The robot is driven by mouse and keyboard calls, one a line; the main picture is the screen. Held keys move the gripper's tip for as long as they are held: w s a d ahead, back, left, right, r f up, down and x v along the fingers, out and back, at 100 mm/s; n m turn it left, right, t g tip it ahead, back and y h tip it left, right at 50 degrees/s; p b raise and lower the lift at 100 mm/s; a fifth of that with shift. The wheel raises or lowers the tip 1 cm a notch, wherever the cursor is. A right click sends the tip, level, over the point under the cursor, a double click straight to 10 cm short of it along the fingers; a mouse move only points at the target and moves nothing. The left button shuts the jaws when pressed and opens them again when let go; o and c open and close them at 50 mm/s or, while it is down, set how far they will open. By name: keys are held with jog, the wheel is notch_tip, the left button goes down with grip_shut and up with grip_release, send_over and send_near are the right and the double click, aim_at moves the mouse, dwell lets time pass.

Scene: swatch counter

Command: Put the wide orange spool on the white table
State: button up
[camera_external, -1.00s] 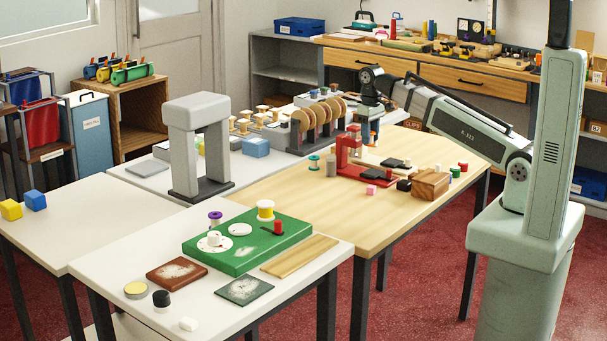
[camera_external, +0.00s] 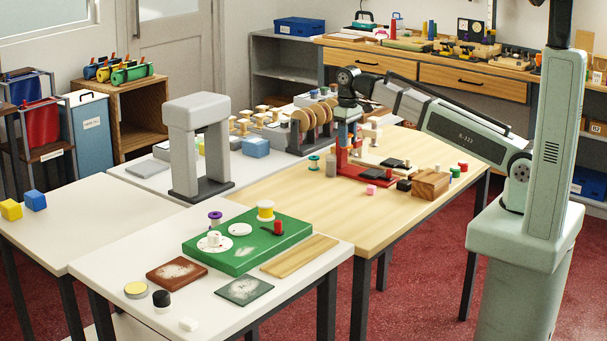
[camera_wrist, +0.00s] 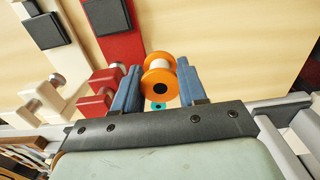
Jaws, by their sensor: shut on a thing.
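The wide orange spool (camera_wrist: 161,84), with a pale middle and a dark hole in its end, is between the blue fingers of my gripper (camera_wrist: 157,88) in the wrist view. The fingers are shut on it and it is held above the wooden table. In the external view my gripper (camera_external: 347,128) is by the upper part of the red press; the spool cannot be made out there. White-topped tables stand to the left: a front one (camera_external: 110,264), one at far left (camera_external: 110,218) and one behind with a grey arch.
The red press (camera_external: 357,172) stands on the wooden table (camera_external: 290,187) below my gripper. A rack of brown discs (camera_external: 318,118) stands just left. The grey arch (camera_external: 195,145) rises farther left. A green board (camera_external: 215,258) with spools covers much of the front white table. The far-left table is mostly bare.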

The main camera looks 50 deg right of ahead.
jog(key=w+a+r, duration=0.1)
jog(key=w+a, duration=0.2)
jog(key=a, duration=0.8)
jog(key=w+a+n, duration=0.1)
jog(key=w+a, duration=0.2)
jog(key=a, duration=0.8)
jog(key=w+a+r, duration=0.1)
jog(key=w+a, duration=0.3)
jog(key=a, duration=0.7)
jog(key=s+a, duration=0.3)
jog(key=a, duration=0.8)
jog(key=s+a, duration=0.2)
jog(key=a, duration=1)
jog(key=s+a, duration=0.3)
jog(key=a, duration=0.8)
jog(key=shift+n, duration=0.3)
jog(key=shift+w+f, duration=0.1)
jog(key=shift+f, duration=4.45)
jog(key=shift+f, duration=0.15)
jog(key=o, duration=1.1)
